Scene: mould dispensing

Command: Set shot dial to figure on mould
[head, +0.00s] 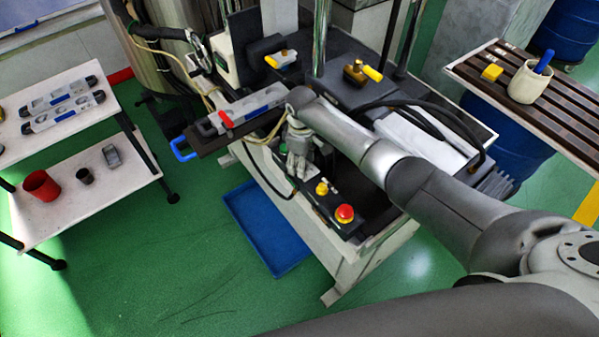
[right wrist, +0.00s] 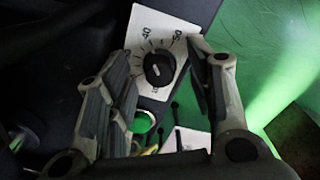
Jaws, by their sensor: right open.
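The shot dial (right wrist: 159,68) is a round black knob on a white scale plate (right wrist: 150,24) in the right wrist view. The numbers 40 and 50 show on the plate; I cannot tell the exact setting. My right gripper (right wrist: 160,56) is open, with one finger on each side of the knob and gaps visible. In the head view, my right gripper (head: 298,162) points down at the front of the machine and the dial cannot be made out. The grey mould (head: 250,106) lies on a dark shelf left of it; its figure is not readable. My left gripper is not in view.
A red button (head: 344,213) and a yellow button (head: 322,189) sit on the panel near my right gripper. A cable runs close by. A white cart (head: 85,205) stands left, a slatted bench (head: 565,120) right. A blue tray (head: 250,228) lies on the floor.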

